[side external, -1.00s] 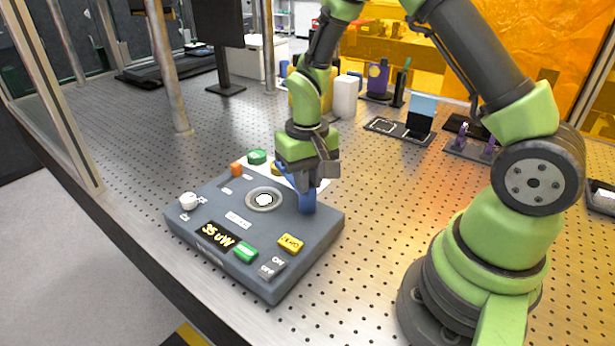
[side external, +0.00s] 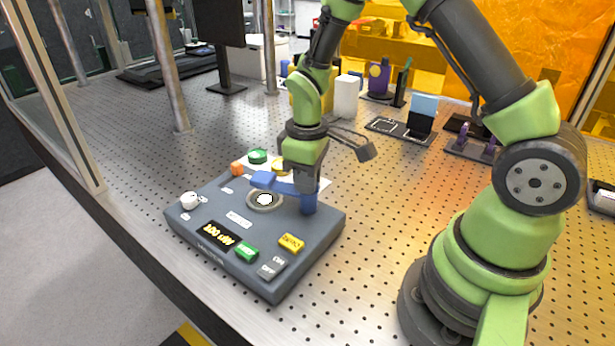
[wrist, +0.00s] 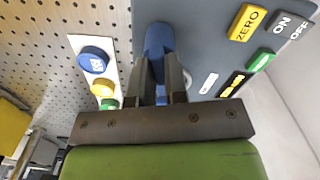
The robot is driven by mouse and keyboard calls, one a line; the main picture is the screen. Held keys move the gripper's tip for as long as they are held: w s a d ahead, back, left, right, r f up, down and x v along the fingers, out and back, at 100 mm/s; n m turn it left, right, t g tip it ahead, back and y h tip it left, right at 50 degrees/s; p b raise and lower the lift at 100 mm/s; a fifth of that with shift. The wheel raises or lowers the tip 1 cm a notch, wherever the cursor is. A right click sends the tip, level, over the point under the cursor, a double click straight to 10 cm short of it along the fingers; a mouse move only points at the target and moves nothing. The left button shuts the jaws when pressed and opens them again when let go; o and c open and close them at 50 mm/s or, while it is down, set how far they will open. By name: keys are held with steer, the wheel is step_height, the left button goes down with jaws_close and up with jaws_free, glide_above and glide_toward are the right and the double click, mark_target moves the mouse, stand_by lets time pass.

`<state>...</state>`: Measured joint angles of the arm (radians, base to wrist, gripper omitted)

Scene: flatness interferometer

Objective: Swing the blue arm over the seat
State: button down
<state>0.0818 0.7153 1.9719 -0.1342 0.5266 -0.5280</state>
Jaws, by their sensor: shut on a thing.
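The blue arm (side external: 280,187) stands on a blue post at the right of the grey instrument box. It now points left, and its wide free end lies over the back part of the round ringed seat (side external: 264,200) in the side view. The seat's pale centre still shows below the arm. My gripper (side external: 298,194) is shut on the blue arm, close to the post. In the wrist view, its two dark fingers (wrist: 160,88) close around the blue arm (wrist: 158,38).
The grey box (side external: 205,215) carries a yellow ZERO button (side external: 291,243), ON/OFF switch (side external: 272,267), lit display (side external: 216,236) and white knob (side external: 189,200). Coloured round caps sit on a white strip (wrist: 97,66) behind it. The perforated table (side external: 380,210) is clear to the right.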

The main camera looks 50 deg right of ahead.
steer(key=shift+n, duration=0.3)
steer(key=c, duration=1.1)
jaws_free()
steer(key=shift+c, duration=0.2)
step_height(320, 180, up, 10)
steer(key=s+a+r+m+t+y, duration=0.1)
steer(key=s+a+r+m+t, duration=0.1)
steer(key=s+r, duration=0.4)
steer(key=s+a+r+m+t+y, duration=0.1)
steer(key=s+a+r+m+t, duration=0.2)
steer(key=s, duration=0.6)
step_height(320, 180, up, 3)
steer(key=m+t, duration=0.2)
steer(key=m, duration=0.1)
steer(key=shift+s, duration=0.2)
